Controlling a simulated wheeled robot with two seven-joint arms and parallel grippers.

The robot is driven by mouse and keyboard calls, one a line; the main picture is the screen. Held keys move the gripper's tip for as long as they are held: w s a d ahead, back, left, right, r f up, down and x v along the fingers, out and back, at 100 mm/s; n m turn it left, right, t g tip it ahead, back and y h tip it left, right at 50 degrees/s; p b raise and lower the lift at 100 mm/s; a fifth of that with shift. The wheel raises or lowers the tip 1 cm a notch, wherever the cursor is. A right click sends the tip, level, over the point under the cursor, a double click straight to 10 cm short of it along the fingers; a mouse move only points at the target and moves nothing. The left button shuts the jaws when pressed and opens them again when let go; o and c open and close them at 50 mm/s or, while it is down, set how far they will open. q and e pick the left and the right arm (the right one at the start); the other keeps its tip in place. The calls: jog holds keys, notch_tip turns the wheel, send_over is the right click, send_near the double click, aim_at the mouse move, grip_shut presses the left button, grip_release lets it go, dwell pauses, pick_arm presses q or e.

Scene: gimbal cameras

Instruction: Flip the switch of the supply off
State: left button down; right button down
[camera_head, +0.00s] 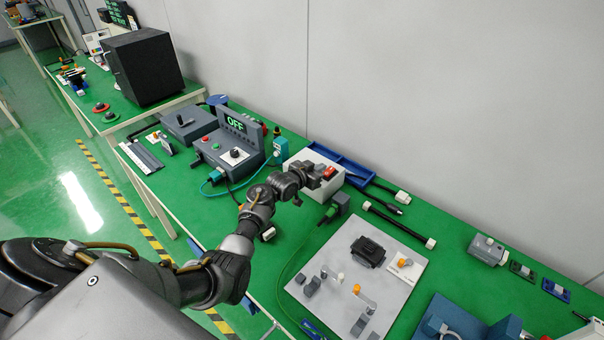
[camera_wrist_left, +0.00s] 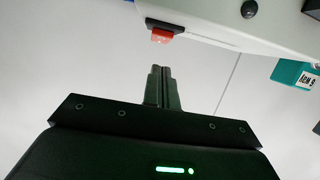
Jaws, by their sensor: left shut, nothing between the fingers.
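The supply looks like a white box (camera_head: 312,157) on the green bench, with a red switch (camera_head: 330,172) on its near face. In the left wrist view the switch (camera_wrist_left: 161,36) sits in a dark frame on the white box (camera_wrist_left: 225,22). My left gripper (camera_head: 313,179) is at the front of the box and partly hides it. Its fingers (camera_wrist_left: 162,72) are shut and empty, pointing at the switch with a small gap in the picture. I cannot tell whether they touch it or which way the switch is set. My right gripper is not in view.
A grey control box (camera_head: 227,154) with a display reading OFF stands left of the supply. A blue tray (camera_head: 345,166) lies behind it. A black cable bar (camera_head: 398,225) and a pale board with parts (camera_head: 405,290) lie to the right. A wall (camera_head: 430,90) backs the bench.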

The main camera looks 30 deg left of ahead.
pick_arm(q)
jog(key=f+b+v, duration=0.1)
jog(key=b+v, duration=0.1)
jog(key=v, duration=0.8)
jog(key=shift+s, duration=0.35)
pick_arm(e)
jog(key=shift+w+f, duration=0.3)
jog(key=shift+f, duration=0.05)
pick_arm(q)
jog(key=shift+f, duration=0.1)
